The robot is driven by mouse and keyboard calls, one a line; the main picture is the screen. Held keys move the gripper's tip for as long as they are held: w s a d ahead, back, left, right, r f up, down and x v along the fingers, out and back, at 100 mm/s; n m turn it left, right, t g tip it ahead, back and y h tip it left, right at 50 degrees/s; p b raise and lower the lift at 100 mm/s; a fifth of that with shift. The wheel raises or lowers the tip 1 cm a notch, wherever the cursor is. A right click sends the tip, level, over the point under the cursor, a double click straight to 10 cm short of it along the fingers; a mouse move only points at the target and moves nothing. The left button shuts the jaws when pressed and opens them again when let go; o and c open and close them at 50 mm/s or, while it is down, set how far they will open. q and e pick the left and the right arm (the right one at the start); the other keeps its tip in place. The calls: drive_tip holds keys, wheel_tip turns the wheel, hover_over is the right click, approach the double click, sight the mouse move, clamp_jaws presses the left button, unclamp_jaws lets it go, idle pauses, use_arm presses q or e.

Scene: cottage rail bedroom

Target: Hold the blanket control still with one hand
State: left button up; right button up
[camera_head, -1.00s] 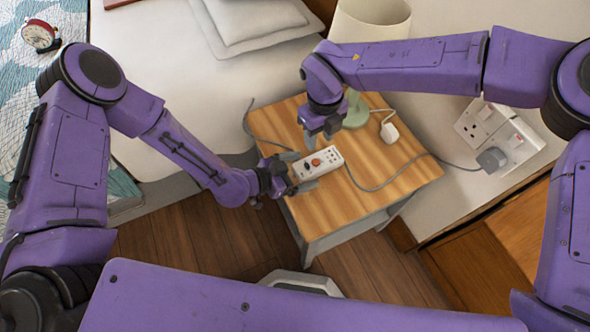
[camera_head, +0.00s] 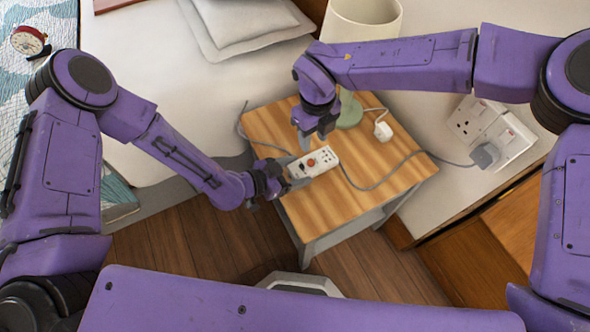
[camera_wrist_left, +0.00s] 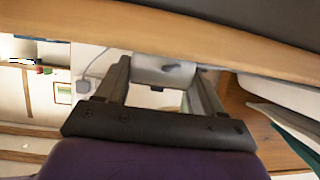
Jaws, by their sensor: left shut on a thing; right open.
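The blanket control (camera_head: 318,162), a white box with a red button and small dark marks, lies on the wooden bedside table (camera_head: 385,190) near its left edge. My left gripper (camera_head: 291,172) reaches in from the left and is shut on the control's near end. The left wrist view shows the white control (camera_wrist_left: 165,72) between the two fingers (camera_wrist_left: 158,90). My right gripper (camera_head: 315,138) is open, pointing down just above and behind the control. It appears empty and apart from the control.
A grey cord runs from the control to a plug (camera_head: 485,155) in the white wall socket (camera_head: 505,140). The bed (camera_head: 175,80) is to the left.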

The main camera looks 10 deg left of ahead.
clamp_jaws()
idle(1.6)
drive_tip(key=shift+w, duration=0.1)
